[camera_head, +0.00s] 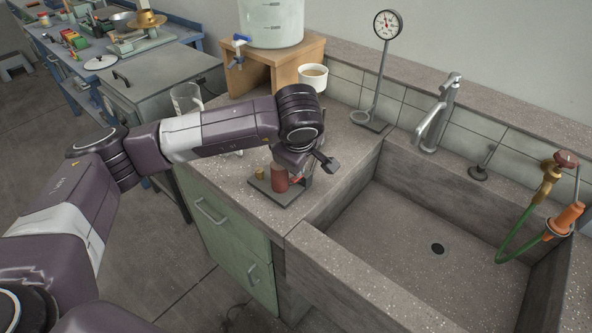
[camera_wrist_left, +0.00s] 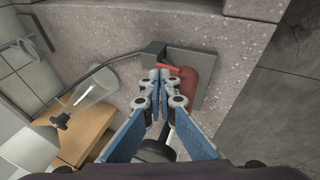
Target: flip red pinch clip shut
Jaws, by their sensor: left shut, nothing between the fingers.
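The red pinch clip (camera_head: 279,178) is on a dark grey base plate (camera_head: 262,187) on the bench's near strip, left of the sink. In the left wrist view the red part (camera_wrist_left: 205,70) shows a wide body with a narrow end reaching toward my fingertips. My left gripper (camera_wrist_left: 165,75) is shut and empty, with its tips close beside that narrow end; I cannot tell if they touch. In the head view my left gripper (camera_head: 301,169) hangs over the clip and hides part of it. Whether the clip is open or shut is unclear. My right gripper is not in view.
The sink (camera_head: 437,249) lies right of the clip. A glass jug (camera_head: 187,98) is left, behind my arm.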

